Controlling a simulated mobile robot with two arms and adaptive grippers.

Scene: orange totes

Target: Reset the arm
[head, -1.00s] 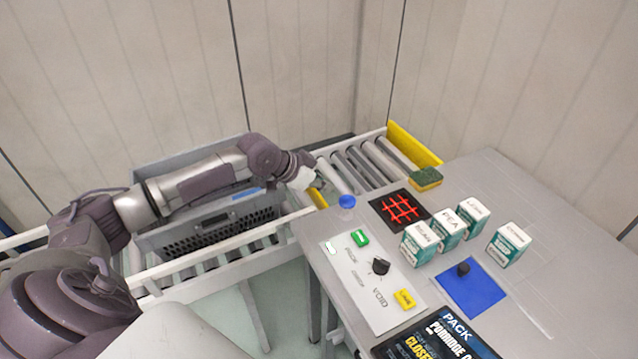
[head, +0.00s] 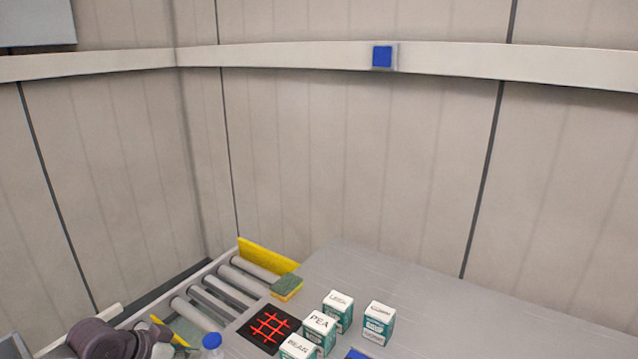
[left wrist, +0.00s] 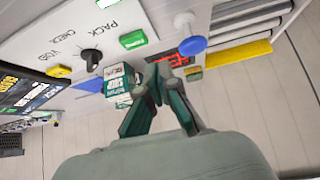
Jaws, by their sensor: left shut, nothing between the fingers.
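My left arm shows at the bottom left of the head view, with its gripper (head: 168,351) partly cut off by the lower edge. In the left wrist view the left gripper (left wrist: 158,88) has its fingers together and holds nothing. Behind the fingers in that view are a green and white carton (left wrist: 117,84) and the table with the control panel. I cannot tell whether the fingers touch anything. My right gripper is in neither view.
Several cartons, one marked PEA (head: 319,332), stand on the grey table (head: 420,290). A blue square (head: 382,56) is on the wall rail.

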